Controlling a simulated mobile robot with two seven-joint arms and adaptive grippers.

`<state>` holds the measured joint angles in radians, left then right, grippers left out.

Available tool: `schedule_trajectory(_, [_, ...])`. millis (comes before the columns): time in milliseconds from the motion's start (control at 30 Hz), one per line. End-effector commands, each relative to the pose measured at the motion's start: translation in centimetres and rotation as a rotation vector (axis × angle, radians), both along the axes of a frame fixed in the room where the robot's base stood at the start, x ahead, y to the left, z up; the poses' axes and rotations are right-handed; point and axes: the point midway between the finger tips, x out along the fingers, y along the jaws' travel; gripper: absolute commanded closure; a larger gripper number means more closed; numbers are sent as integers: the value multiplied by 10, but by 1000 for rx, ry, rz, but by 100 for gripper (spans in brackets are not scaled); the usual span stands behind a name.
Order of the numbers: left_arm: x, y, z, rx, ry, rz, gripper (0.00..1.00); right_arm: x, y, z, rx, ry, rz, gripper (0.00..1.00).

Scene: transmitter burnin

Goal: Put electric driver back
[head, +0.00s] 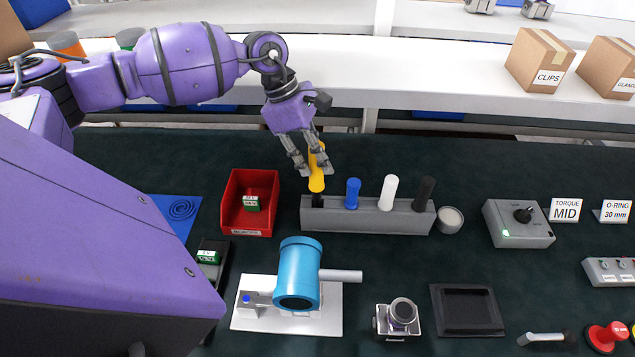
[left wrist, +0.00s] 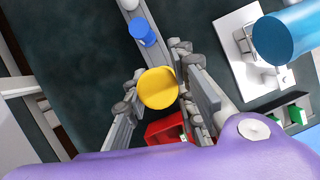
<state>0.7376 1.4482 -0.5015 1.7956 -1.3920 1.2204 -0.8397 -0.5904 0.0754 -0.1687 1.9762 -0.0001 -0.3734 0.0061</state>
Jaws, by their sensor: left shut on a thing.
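My left gripper (head: 307,160) is shut on the yellow electric driver (head: 316,178), which is upright with its dark lower end at the leftmost place of the grey holder (head: 370,221). I cannot tell how deep it sits in the holder. In the left wrist view, the driver's round yellow top (left wrist: 158,88) is between the fingers (left wrist: 155,85). A blue-handled (head: 352,192), a white-handled (head: 389,191) and a black-handled tool (head: 425,192) stand in the holder to its right. My right gripper is not in view.
A red bin (head: 234,208) with a green part stands left of the holder. A blue cylinder (head: 301,266) on a white plate is in front. A small round cup (head: 450,219) and a grey control box (head: 518,223) are to the right. A white shelf runs behind.

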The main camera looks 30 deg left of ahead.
Motion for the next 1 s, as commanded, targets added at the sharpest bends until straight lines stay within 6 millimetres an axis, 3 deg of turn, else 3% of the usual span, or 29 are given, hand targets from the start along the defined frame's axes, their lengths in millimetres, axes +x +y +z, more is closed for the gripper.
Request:
schedule_trajectory(433, [1, -1, -56, -1, -4, -3, 100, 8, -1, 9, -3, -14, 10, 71])
schedule_trajectory(867, [0, 0, -65, 0, -1, -4, 100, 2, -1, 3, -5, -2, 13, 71])
schedule_trajectory(900, [0, 0, -64, 0, -2, -4, 70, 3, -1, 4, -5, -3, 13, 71])
schedule_trajectory(1000, [0, 0, -64, 0, -2, -4, 57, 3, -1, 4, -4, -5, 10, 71])
